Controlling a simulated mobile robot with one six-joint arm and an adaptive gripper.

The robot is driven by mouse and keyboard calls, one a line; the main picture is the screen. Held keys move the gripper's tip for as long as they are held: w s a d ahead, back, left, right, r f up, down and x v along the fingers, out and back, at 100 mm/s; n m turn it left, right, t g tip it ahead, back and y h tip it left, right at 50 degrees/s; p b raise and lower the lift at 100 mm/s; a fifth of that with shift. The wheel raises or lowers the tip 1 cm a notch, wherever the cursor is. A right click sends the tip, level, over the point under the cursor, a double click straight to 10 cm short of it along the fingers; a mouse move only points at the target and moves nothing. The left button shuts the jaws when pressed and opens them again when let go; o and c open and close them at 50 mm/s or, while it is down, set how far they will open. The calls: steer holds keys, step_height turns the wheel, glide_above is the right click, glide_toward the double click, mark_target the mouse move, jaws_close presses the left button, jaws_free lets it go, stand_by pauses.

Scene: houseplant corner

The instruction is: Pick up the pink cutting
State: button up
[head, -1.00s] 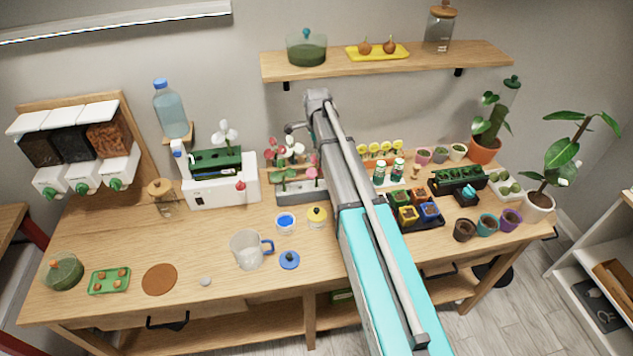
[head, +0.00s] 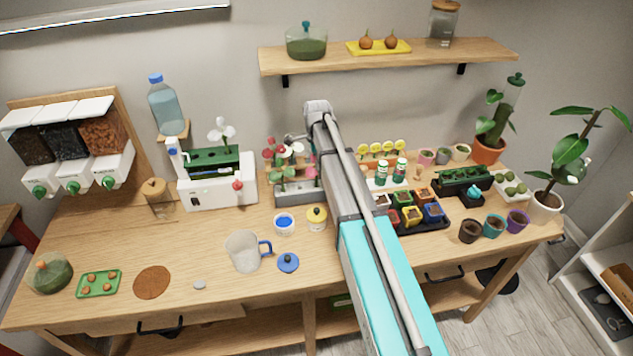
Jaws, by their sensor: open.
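A grey rack (head: 292,192) of cuttings stands at the middle back of the bench, with red, white and pink heads above green leaves. A pink cutting (head: 312,171) is at its right end, right beside my arm, which partly hides it. My gripper (head: 292,137) shows only as a small grey part left of the arm's upper end, above the red and white heads. It appears apart from the pink cutting. Its fingers are too small and covered to make out, and nothing shows held in it.
A white machine (head: 215,190) stands left of the rack. A blue-filled cup (head: 284,223), a yellow lidded pot (head: 317,218) and a glass jug (head: 243,252) are in front. A tray of coloured pots (head: 425,222) is right of my arm. A shelf (head: 390,58) hangs above.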

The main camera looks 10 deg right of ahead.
mark_target(316, 173)
steer(key=shift+f, duration=0.1)
steer(key=shift+w+f+b, duration=0.15)
steer(key=shift+f+b, duration=2.35)
steer(key=shift+b, duration=0.15)
steer(key=shift+c, duration=0.2)
jaws_close()
